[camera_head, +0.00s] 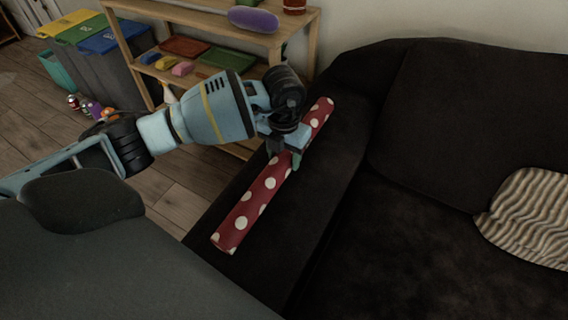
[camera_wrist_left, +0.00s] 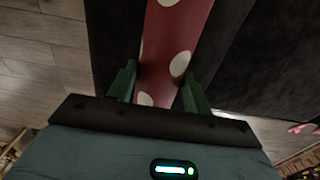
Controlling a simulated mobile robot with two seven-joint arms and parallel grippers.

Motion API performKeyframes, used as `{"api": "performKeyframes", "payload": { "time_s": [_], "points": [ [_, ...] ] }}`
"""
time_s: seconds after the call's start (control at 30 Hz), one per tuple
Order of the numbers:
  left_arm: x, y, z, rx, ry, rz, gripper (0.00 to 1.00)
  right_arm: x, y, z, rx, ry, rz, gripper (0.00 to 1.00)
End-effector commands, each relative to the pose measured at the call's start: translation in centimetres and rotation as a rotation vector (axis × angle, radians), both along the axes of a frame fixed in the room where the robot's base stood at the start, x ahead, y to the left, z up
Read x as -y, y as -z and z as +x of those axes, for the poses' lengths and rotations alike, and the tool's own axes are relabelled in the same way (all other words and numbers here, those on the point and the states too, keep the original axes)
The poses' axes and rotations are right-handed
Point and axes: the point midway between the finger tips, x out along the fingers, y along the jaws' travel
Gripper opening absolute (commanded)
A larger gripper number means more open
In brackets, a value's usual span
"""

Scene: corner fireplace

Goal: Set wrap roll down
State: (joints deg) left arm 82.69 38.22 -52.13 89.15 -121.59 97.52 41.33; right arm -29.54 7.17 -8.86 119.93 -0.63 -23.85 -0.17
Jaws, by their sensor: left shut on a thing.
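The wrap roll (camera_head: 256,203) is a long red tube with white dots. It lies along the dark sofa armrest (camera_head: 340,150) in the head view; whether it rests on the armrest or is just above it, I cannot tell. My left gripper (camera_head: 285,157) is shut on the roll around its middle, coming from above. In the left wrist view the roll (camera_wrist_left: 174,50) runs between the two green fingers of the left gripper (camera_wrist_left: 162,90). The part of the roll under the gripper is hidden in the head view. My right gripper is not in view.
A wooden shelf (camera_head: 222,15) with a purple object (camera_head: 253,19) and several trays stands behind the armrest. Bins (camera_head: 85,45) and small toys are on the floor at the left. A striped cushion (camera_head: 530,215) lies on the sofa seat (camera_head: 420,255), which is otherwise clear.

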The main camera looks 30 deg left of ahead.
Motion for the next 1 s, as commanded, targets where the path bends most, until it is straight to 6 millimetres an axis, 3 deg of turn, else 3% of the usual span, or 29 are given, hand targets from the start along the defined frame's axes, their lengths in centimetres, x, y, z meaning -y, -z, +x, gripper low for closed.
{"api": "performKeyframes", "payload": {
  "time_s": [0.27,0.67,0.7,0.87,1.0],
  "points": [
    [0.1,3.3,-0.1,-0.004,-0.001,0.000,0.23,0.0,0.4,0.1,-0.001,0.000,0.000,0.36],
    [0.0,3.7,-0.1,-0.002,0.000,0.001,0.23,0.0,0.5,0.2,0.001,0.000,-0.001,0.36],
    [0.1,3.8,-0.1,-0.002,0.000,0.001,0.52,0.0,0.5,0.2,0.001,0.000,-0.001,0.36],
    [0.1,3.7,-0.1,-0.002,0.000,0.001,0.71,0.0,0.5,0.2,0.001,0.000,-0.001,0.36],
    [0.1,3.7,-0.1,-0.002,0.000,0.001,0.71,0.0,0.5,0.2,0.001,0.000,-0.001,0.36]
  ]
}}
